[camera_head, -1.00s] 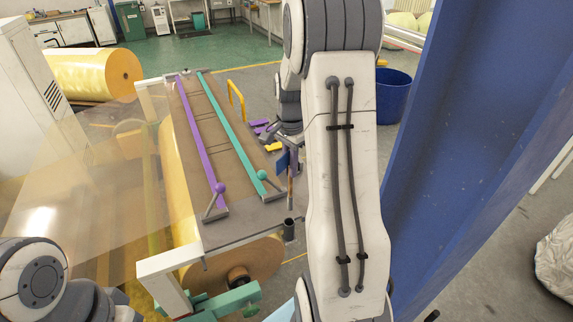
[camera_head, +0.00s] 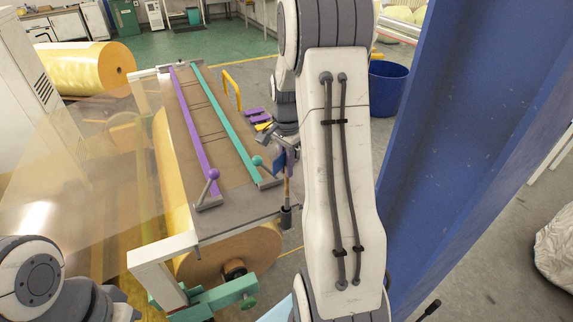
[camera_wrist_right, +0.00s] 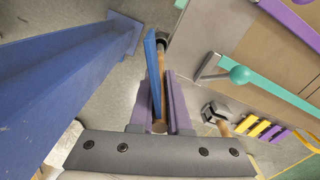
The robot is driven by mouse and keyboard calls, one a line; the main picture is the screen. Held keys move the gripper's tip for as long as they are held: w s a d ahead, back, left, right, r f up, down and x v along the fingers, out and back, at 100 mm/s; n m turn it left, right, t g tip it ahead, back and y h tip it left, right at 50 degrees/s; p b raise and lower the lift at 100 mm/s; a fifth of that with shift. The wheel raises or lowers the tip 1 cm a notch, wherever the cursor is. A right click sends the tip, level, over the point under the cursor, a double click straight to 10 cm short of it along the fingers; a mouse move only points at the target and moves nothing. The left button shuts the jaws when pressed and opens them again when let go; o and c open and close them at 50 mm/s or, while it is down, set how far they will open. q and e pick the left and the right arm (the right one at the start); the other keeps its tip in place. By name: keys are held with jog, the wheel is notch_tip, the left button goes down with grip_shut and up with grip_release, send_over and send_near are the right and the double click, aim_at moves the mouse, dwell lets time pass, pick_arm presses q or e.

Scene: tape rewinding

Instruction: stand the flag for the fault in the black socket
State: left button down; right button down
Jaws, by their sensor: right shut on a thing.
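My right gripper (camera_wrist_right: 158,112) is shut on the wooden stick of a flag (camera_wrist_right: 159,75), with a purple finger on each side. The flag's blue sheet shows beside the stick in the wrist view and, small, near the gripper in the head view (camera_head: 290,158). The black socket (camera_head: 286,217) is a dark upright tube at the machine's near right corner. The stick's lower end is at the socket's mouth in the head view; I cannot tell whether it is inside. The socket also shows at the stick's far end in the wrist view (camera_wrist_right: 163,43). My left gripper is out of view.
The machine's board (camera_head: 215,125) has a purple bar and a teal bar (camera_head: 225,120) with ball-ended levers, the teal ball close to my gripper. Purple and yellow strips (camera_wrist_right: 262,130) lie beside the machine. A blue post (camera_head: 470,140) stands right of my arm.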

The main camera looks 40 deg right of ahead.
jog(key=shift+f+b, duration=1.35)
jog(key=shift+f, duration=1.1)
jog(key=c, duration=0.8)
grip_release()
jog(key=shift+r, duration=0.1)
notch_tip(320, 180, up, 10)
jog(key=shift+r+b, duration=0.2)
jog(key=shift+b, duration=0.65)
